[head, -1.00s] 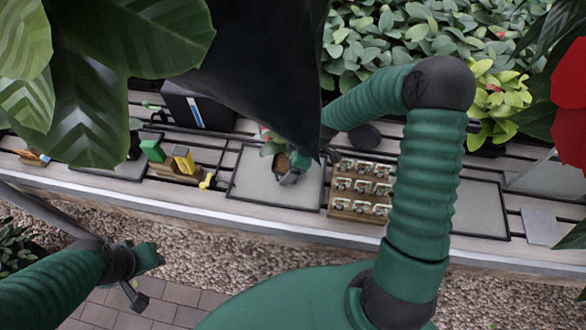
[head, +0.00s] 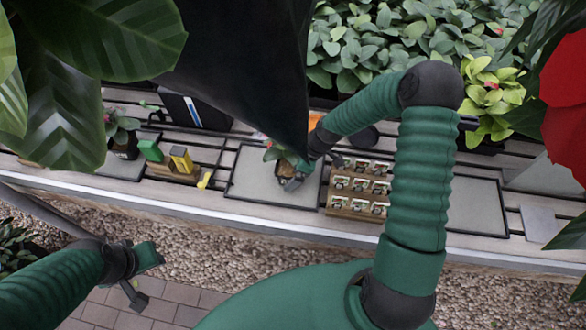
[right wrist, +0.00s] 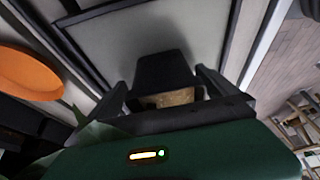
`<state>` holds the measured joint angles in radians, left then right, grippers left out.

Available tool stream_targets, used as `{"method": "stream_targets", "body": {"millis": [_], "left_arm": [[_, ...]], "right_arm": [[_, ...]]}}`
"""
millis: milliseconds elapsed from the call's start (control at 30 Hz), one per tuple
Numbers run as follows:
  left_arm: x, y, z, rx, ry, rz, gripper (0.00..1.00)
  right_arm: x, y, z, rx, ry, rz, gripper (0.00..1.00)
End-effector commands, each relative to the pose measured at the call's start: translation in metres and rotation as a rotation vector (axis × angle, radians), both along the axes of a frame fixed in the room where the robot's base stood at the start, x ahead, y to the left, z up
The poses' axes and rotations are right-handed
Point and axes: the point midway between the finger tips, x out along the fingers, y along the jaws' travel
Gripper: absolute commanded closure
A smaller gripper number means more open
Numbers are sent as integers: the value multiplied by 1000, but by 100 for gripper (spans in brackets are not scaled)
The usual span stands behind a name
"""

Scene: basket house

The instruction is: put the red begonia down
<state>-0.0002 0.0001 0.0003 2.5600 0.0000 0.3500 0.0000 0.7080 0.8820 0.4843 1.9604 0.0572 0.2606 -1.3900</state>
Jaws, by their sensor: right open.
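The red begonia (head: 280,155) is a small potted plant with green leaves and a bit of red, over the middle grey tray (head: 252,182). In the right wrist view its dark pot (right wrist: 165,72) is between the fingers, with brown soil showing. I cannot tell whether the pot rests fully on the tray. My right gripper (head: 295,182) is open around the pot, and its spread fingers also show in the right wrist view (right wrist: 165,90). My left gripper (head: 145,278) is empty over the paving at the lower left, apart from the bench.
A wooden rack of small labelled items (head: 358,188) stands just right of the tray. Yellow and green blocks (head: 181,160) and another potted plant (head: 122,138) are to the left. An orange dish (right wrist: 28,72) lies near the gripper. Large leaves and a dark shape block the upper left.

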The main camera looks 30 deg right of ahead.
Motion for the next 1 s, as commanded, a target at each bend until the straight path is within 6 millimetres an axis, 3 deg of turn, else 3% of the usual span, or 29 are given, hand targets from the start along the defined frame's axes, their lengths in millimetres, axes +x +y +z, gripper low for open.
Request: {"method": "stream_targets", "body": {"millis": [233,500,700,1000], "left_arm": [[0,0,10,0,0,1,64],[0,0,72,0,0,0,64],[0,0,102,0,0,0,64],[0,-1,106,0,0,0,64]], "right_arm": [[-1,-1,12,-1,-1,0,2],[-15,-22,78,0,-1,-4,2],[-25,-34,109,0,1,-2,2],[-28,-37,113,-1,2,1,2]]}}
